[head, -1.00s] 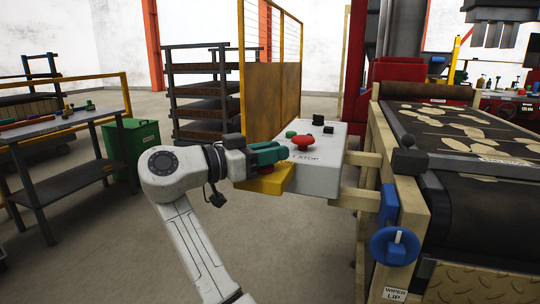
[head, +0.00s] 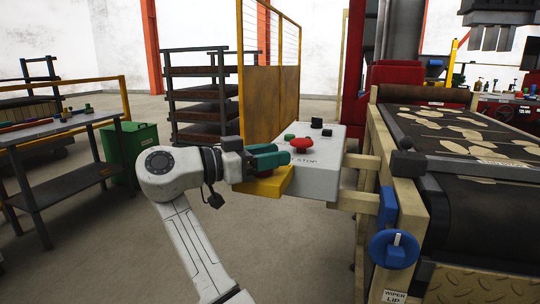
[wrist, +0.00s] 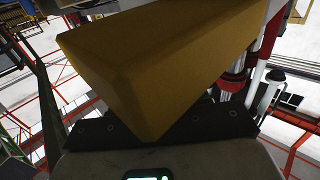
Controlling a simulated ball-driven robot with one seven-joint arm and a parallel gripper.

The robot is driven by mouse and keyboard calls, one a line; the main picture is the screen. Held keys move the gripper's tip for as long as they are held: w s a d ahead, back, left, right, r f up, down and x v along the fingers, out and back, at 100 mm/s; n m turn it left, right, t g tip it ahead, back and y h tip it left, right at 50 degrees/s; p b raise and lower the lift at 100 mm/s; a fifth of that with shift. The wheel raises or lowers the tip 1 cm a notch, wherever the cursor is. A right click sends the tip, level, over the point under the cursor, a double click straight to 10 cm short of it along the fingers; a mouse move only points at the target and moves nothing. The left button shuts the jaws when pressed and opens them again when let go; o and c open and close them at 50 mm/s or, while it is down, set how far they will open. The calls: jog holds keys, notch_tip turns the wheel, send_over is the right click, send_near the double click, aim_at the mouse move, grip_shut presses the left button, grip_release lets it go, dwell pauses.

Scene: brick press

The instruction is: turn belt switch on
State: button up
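A pale grey control box (head: 325,172) with "STOP" lettering stands left of the belt machine in the head view. Its top carries a red mushroom button (head: 301,145), a green button (head: 289,137) and two small black controls, one farther back (head: 317,122) and one beside it (head: 327,132). I cannot read which is the belt switch. My gripper (head: 288,157), with teal fingers, is at the box's left edge, close to the red button.
The belt machine (head: 425,205) with pale pieces on its belt stands at right, with a blue handwheel (head: 395,248) in front. A yellow panel fence (head: 270,75) and a rack (head: 200,100) stand behind. A green bin (head: 135,150) and bench (head: 60,130) are at left.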

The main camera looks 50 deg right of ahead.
jog(key=v, duration=1)
jog(key=shift+w+a+p, duration=0.2)
jog(key=shift+a+p, duration=0.15)
jog(key=shift+p, duration=0.1)
